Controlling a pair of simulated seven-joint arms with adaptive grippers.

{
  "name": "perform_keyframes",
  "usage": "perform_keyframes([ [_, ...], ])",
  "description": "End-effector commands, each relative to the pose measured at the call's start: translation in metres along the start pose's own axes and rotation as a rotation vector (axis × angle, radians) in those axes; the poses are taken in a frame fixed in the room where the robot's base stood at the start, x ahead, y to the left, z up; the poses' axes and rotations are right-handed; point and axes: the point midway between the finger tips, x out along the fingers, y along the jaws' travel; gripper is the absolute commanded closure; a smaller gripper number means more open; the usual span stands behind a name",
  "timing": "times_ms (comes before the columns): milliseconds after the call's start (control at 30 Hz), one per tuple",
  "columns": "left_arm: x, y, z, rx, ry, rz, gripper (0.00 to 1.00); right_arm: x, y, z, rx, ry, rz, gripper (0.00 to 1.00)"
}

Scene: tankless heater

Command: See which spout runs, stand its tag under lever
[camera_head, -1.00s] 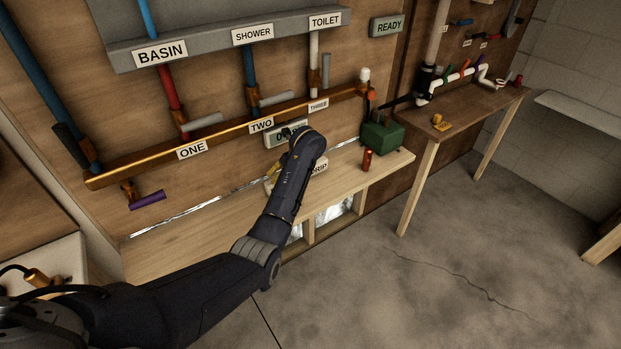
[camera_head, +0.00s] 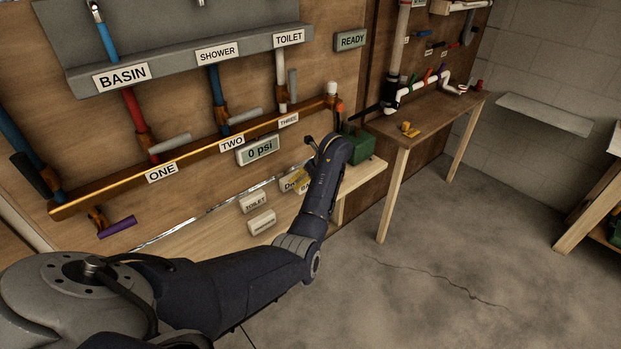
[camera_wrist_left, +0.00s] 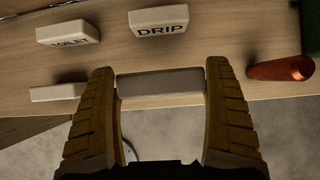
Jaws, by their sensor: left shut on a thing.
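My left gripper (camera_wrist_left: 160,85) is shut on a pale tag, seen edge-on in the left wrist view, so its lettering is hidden. In the head view this gripper (camera_head: 301,181) is over the bench, mostly behind my arm. On the bench lie a TOILET tag (camera_wrist_left: 67,34), a DRIP tag (camera_wrist_left: 158,19) and another pale tag (camera_wrist_left: 58,92) that I cannot read. Signs BASIN (camera_head: 122,77), SHOWER (camera_head: 217,52) and TOILET (camera_head: 288,38) are on the grey shelf. Grey levers (camera_head: 171,143) stand near plates ONE (camera_head: 162,173), TWO (camera_head: 232,142) and THREE (camera_head: 288,120). No running water shows.
A gauge (camera_head: 258,149) reads 0 psi and a panel (camera_head: 350,40) reads READY. A green box (camera_head: 357,147) stands at the bench's right end. An orange-red cylinder (camera_wrist_left: 280,68) is right of my gripper. A purple handle (camera_head: 117,227) hangs below the copper pipe.

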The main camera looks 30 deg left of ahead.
Motion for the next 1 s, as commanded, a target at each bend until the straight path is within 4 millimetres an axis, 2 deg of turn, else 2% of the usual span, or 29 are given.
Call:
perform_keyframes([
  [367,0.002,0.000,-0.003,0.001,0.001,0.001,0.44,0.000,0.001,-0.002,0.001,0.003,0.001,0.56],
  [1000,0.042,0.000,-0.030,0.002,0.000,0.001,0.44,0.000,0.001,0.001,0.000,0.000,0.001,0.56],
])
